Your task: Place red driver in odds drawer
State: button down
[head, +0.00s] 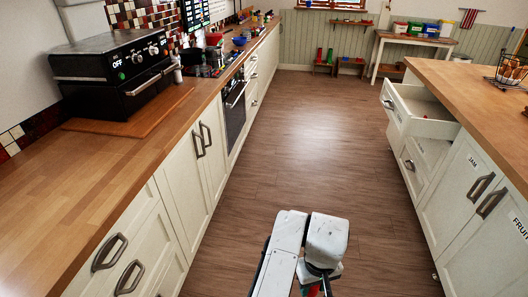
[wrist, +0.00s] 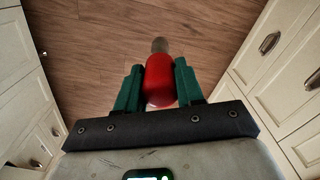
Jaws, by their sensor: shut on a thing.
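My gripper (wrist: 157,70) has green fingers shut on the red driver (wrist: 160,88), one on each side of its red handle. The driver's grey tip points away from the gripper, over the wooden floor. In the head view my arm is at the bottom middle, and only a little red and green shows at the frame's lower edge. An open, white drawer (head: 427,124) sticks out of the island at the right, well ahead of my arm. No label is readable on it, and its inside is only partly seen.
A wood-topped counter (head: 95,172) with a black oven (head: 122,75) runs along the left. The island's wooden top (head: 470,88) is at the right, above cupboards marked JAM and FRUIT. The floor (head: 300,140) between them is clear. A table with coloured bins (head: 415,30) stands at the back.

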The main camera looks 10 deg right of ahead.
aim_at(410, 108)
jog(key=i+l+z, duration=0.1)
jog(key=i, duration=0.35)
jog(key=i+l+z, duration=0.15)
jog(key=i+l, duration=0.15)
jog(key=i, duration=0.15)
jog(key=i+l+z, duration=0.1)
jog(key=i, duration=0.35)
jog(key=i+l+z, duration=0.15)
jog(key=l, duration=0.25)
jog(key=i+l+z, duration=0.15)
jog(key=l, duration=0.25)
jog(key=i+l+z, duration=0.15)
jog(key=i+l, duration=0.15)
